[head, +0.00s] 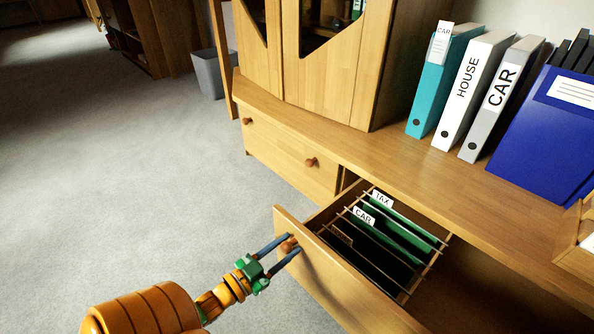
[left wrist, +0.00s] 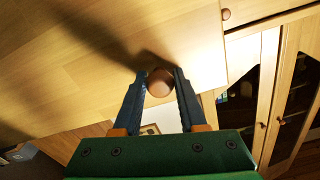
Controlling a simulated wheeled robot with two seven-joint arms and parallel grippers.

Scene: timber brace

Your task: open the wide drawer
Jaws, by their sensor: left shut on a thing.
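The wide wooden drawer (head: 330,268) stands pulled out of the low cabinet at the bottom middle of the head view. Hanging files with TAX and CAR tabs and thin rails show inside it. Its right end is out of view. My left gripper (head: 290,242) is shut on the round wooden knob (head: 287,246) near the left end of the drawer front. In the left wrist view the knob (left wrist: 160,82) sits between the two dark fingers, against the pale wood front. My right gripper is not in view.
A closed drawer front (head: 280,146) with two knobs is left of the open drawer. Binders (head: 470,80) and a blue folder (head: 550,130) stand on the cabinet top. A grey bin (head: 208,75) is at the back. The carpet (head: 130,170) at left is clear.

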